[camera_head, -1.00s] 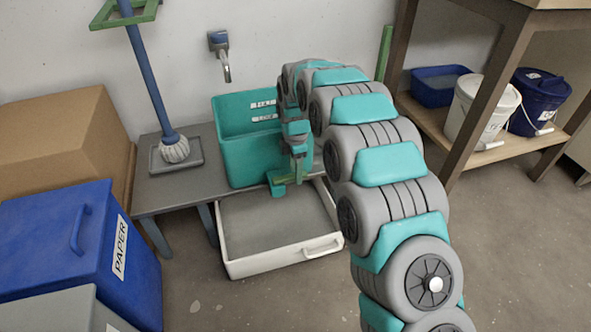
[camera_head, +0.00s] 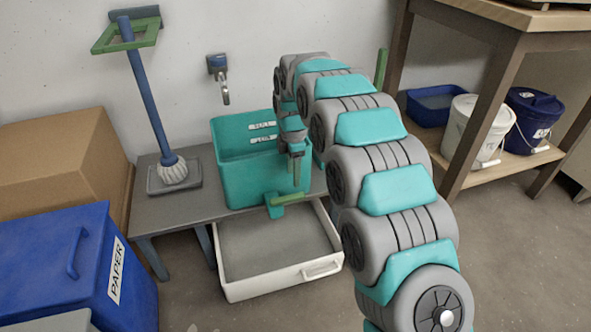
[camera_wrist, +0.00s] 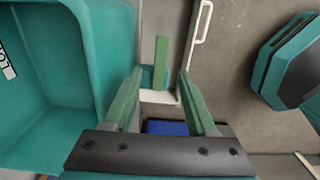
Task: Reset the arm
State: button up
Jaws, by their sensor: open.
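My arm reaches over the grey bench, and my gripper (camera_head: 296,174) points down in front of the teal tank (camera_head: 230,172). Its two green fingers (camera_wrist: 159,80) are apart in the wrist view, with nothing held between them. A teal tap with a green lever (camera_head: 288,198) sticks out low on the tank's front. The lever also shows in the wrist view (camera_wrist: 161,52), beyond and between the fingertips. In the head view the fingers appear just above the lever, with a small gap. My arm hides part of the tank's right side.
A white-rimmed tray (camera_head: 243,292) lies below the tap. A mop (camera_head: 152,105) stands in a grey tray on the bench. A blue PAPER bin (camera_head: 45,265) and cardboard box (camera_head: 60,160) are left. A wooden table (camera_head: 480,165) with buckets is right; floor between is clear.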

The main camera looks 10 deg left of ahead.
jog(key=s+d+r+m+p, duration=0.1)
jog(key=s+d+r+m, duration=0.5)
jog(key=s+d, duration=0.3)
jog(key=s+d+r+m+p, duration=0.1)
jog(key=s+d+r+m, duration=0.5)
jog(key=d, duration=0.5)
jog(key=s+d+m+p, duration=0.1)
jog(key=s+d+m, duration=0.2)
jog(key=s, duration=0.6)
jog(key=s+d+m+g, duration=0.1)
jog(key=s+d+m, duration=0.3)
jog(key=s, duration=0.5)
jog(key=s+d+m+p, duration=0.1)
jog(key=s+d+m, duration=0.3)
jog(key=s, duration=0.5)
jog(key=shift+d+r+m+g+p, duration=0.25)
jog(key=shift+m+g+p, duration=0.15)
jog(key=shift+m, duration=0.3)
